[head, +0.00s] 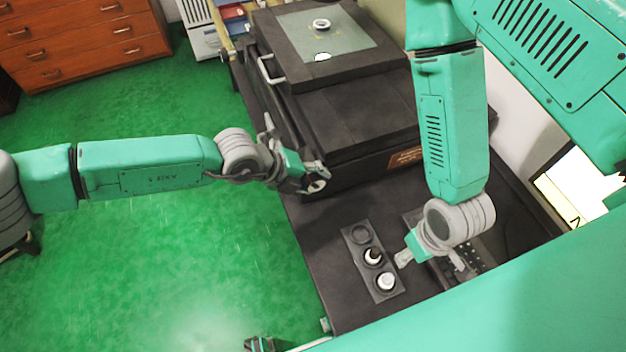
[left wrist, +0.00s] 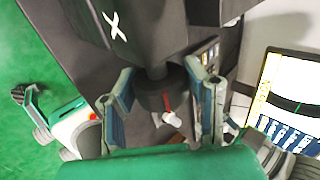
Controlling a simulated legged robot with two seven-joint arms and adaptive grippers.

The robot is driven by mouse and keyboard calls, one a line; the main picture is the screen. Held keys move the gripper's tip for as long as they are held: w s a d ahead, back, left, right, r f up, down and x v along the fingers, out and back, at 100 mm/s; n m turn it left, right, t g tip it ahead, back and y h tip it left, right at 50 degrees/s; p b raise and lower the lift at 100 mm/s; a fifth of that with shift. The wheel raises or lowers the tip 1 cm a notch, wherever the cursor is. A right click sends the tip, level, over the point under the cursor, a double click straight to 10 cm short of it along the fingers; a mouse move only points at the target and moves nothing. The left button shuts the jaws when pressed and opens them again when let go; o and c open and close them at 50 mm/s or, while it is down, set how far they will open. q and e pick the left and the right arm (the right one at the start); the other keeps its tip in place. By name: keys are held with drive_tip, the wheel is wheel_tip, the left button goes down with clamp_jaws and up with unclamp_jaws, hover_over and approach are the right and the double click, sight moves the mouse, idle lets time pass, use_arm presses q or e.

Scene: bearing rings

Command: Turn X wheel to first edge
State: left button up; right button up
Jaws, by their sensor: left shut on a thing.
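The X wheel (left wrist: 154,97) is a dark round knob with a red mark and a small white handle. It sits on a short shaft below a black housing (left wrist: 130,35) marked with a white X. My left gripper (left wrist: 160,108) has a finger on each side of the wheel and is shut on it. In the head view my left gripper (head: 314,180) is at the near left side of the black machine (head: 340,120); the wheel is mostly hidden there. My right gripper (head: 432,262) hangs over the bench with its fingers apart.
A dark tray (head: 358,257) with round seats holds two white-topped pieces (head: 386,281) on the bench (head: 320,240). A ring (head: 321,25) lies on the grey plate on top of the machine. A lit screen (head: 585,190) stands at the right. Green floor is clear at left.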

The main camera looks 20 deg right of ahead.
use_arm(q)
drive_tip(key=shift+s+a+f+h+b, duration=0.1)
drive_tip(key=shift+f+h+b, duration=0.1)
drive_tip(key=shift+h+b, duration=0.9)
drive_tip(key=o, duration=1.2)
drive_tip(key=shift+a+r, duration=0.3)
drive_tip(key=shift+r, duration=0.05)
drive_tip(key=v, duration=1.1)
